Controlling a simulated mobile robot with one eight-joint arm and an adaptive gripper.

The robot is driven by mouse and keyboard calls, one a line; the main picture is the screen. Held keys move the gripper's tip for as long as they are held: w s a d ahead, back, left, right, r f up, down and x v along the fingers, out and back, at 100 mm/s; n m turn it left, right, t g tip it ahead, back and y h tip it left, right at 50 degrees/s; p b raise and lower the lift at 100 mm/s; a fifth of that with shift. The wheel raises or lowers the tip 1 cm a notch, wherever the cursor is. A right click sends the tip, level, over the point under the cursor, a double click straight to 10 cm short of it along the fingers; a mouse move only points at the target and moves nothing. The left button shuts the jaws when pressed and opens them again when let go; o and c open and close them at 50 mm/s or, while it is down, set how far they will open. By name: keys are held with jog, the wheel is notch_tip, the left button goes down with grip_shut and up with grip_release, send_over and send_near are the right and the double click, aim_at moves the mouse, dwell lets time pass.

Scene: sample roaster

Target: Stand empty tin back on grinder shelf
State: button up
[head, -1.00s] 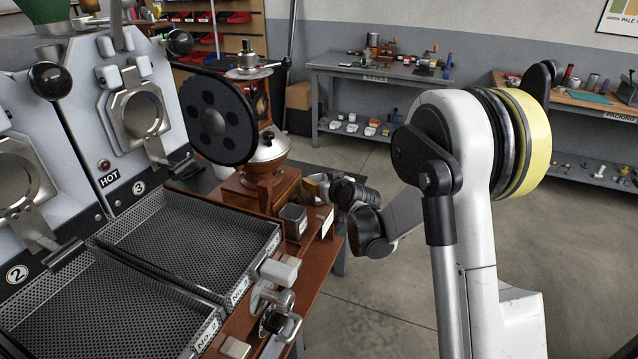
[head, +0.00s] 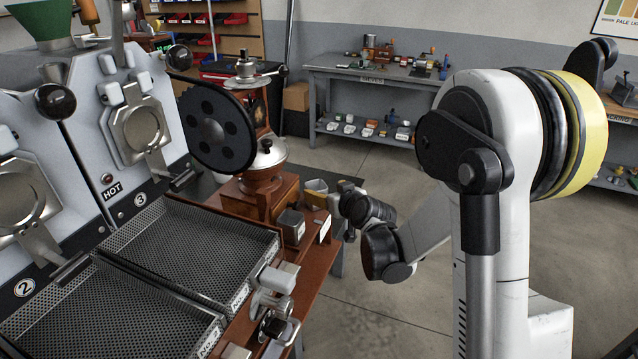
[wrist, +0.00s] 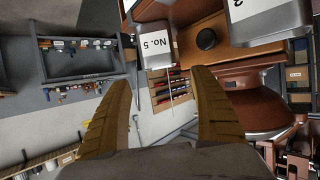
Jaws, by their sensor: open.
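A metal tin labelled No. 5 (wrist: 155,42) is just ahead of my fingertips in the wrist view, across the gap between them. My gripper (wrist: 158,72) is open, one ochre finger on each side, and I cannot tell whether either touches the tin. A second metal tin with a white label (wrist: 268,22) is at the top right, beside the wooden grinder shelf (wrist: 222,52). In the head view my gripper (head: 321,198) is at the right side of the grinder (head: 263,175). A grey square tin (head: 291,228) stands in front of the grinder, and another tin (head: 316,186) shows at my fingers.
A small white card (head: 325,230) stands at the wooden bench's right edge. The roaster's black wheel (head: 215,126) and mesh cooling trays (head: 190,250) are left of the grinder. Open floor (head: 375,295) lies right of the bench. A shelving table (head: 375,85) stands behind.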

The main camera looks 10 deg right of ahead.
jog(key=s+a+r+g, duration=0.15)
jog(key=s+r, duration=0.35)
jog(key=s, duration=0.7)
jog(key=s+a+r+g, duration=0.1)
jog(key=s+r+g, duration=0.25)
jog(key=s, duration=0.85)
jog(key=s+d+m+g+h, duration=0.1)
jog(key=s+h, duration=0.1)
jog(key=s, duration=0.9)
jog(key=shift+d+f+m+p, duration=0.2)
jog(key=shift+d+m+p, duration=0.05)
jog(key=shift+m+p, duration=0.15)
